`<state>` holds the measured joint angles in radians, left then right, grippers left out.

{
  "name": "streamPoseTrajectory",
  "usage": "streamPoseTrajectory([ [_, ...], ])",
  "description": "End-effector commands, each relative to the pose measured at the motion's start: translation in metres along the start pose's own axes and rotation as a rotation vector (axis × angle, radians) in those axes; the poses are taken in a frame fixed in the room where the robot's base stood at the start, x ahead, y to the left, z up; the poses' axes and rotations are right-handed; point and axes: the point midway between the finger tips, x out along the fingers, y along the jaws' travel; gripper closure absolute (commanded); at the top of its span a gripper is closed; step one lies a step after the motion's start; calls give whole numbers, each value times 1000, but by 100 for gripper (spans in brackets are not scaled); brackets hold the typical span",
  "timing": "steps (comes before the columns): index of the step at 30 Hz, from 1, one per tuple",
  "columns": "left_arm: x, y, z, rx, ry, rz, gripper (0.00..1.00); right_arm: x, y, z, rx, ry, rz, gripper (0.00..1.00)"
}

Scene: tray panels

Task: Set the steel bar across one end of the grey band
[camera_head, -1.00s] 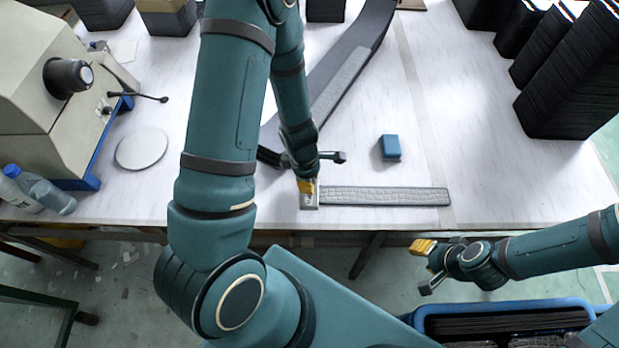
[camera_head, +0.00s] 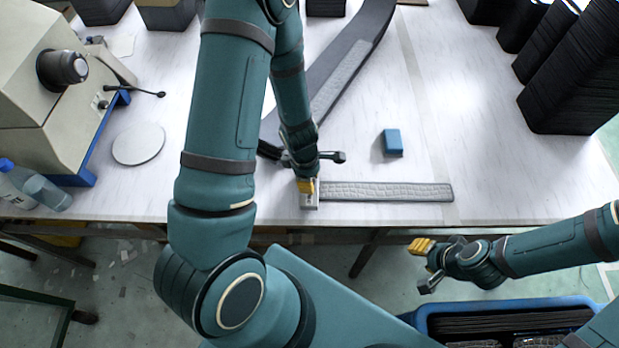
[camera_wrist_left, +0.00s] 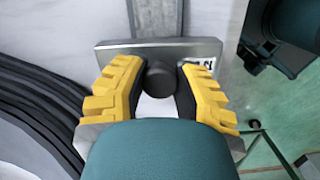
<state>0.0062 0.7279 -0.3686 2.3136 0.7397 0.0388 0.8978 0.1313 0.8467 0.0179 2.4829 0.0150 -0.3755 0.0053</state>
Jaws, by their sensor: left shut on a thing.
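The grey band (camera_head: 390,191) lies flat along the front of the table, with a crocodile-like texture. The steel bar (camera_head: 310,203) is at the band's left end, crosswise to it. In the left wrist view the bar (camera_wrist_left: 204,47) is a shiny plate with a black knob (camera_wrist_left: 158,78), and the band (camera_wrist_left: 158,18) runs away from its far edge. My left gripper (camera_head: 306,187) is shut on the knob, above the bar; it also shows in the left wrist view (camera_wrist_left: 157,90). Whether the bar presses on the band is hard to tell. My right gripper (camera_head: 422,262) hangs off the table's front, its opening unclear.
A blue block (camera_head: 392,142) stands behind the band. A long dark curved strip (camera_head: 340,75) lies behind my left gripper. A beige machine (camera_head: 40,80), a round disc (camera_head: 139,144) and bottles (camera_head: 45,192) are at the left. Dark stacks (camera_head: 570,80) stand at the right.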

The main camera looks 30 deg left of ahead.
Motion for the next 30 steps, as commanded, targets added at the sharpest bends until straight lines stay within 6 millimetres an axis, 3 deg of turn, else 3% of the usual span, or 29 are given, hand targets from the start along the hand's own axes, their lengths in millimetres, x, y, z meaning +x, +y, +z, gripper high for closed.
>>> streamPoseTrajectory([
  [24,5,0,0,0,0,0,100,4,2,1,0,0,0,61],
  [25,5,0,0,0,0,0,59,4,2,1,0,0,0,61],
  [26,5,0,0,0,0,0,49,4,2,1,0,0,0,61],
  [27,5,0,0,0,0,0,40,4,2,1,0,0,0,61],
  [30,5,0,0,0,0,0,40,4,2,1,0,0,0,61],
])
